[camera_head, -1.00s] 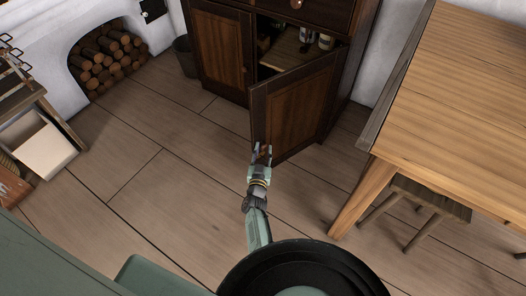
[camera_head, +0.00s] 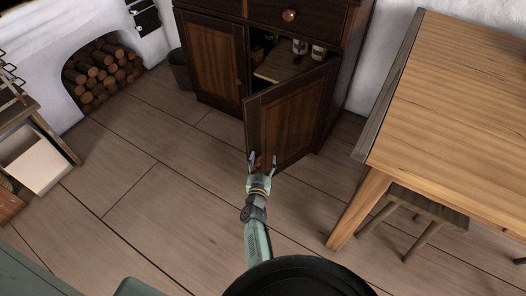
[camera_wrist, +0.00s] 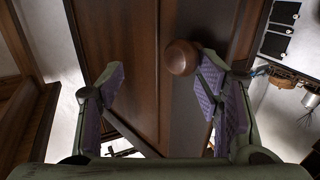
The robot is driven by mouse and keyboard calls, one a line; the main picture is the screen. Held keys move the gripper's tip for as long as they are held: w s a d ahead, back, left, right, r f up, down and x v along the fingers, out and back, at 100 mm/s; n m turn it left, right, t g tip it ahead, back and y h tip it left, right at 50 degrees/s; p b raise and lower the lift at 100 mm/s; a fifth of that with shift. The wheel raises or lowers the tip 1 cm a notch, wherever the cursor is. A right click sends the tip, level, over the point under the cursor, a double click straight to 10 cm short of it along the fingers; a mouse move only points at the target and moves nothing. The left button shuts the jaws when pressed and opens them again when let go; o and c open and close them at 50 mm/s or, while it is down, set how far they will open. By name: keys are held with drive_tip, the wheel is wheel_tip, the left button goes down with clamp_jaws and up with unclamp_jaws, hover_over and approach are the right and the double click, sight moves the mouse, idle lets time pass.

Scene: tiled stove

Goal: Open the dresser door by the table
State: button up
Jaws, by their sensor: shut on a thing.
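The dresser door (camera_head: 291,118) is dark brown and panelled. It stands partly open, swung out toward me, with shelf space showing behind it. My gripper (camera_head: 262,160) is at the door's lower front, near its free edge. In the wrist view, my gripper (camera_wrist: 162,66) has its fingers on either side of part of the door front. The table (camera_head: 457,95) is light wood, to the right of the dresser.
The dresser's other door (camera_head: 213,58) is closed. Jars (camera_head: 300,46) stand inside the open side. A stool (camera_head: 428,208) is partly under the table. A dark bin (camera_head: 180,70) stands left of the dresser. Floor left of my arm is clear.

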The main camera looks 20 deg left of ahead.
wheel_tip(320, 180, up, 8)
drive_tip(key=shift+w+r, duration=0.1)
idle(0.4)
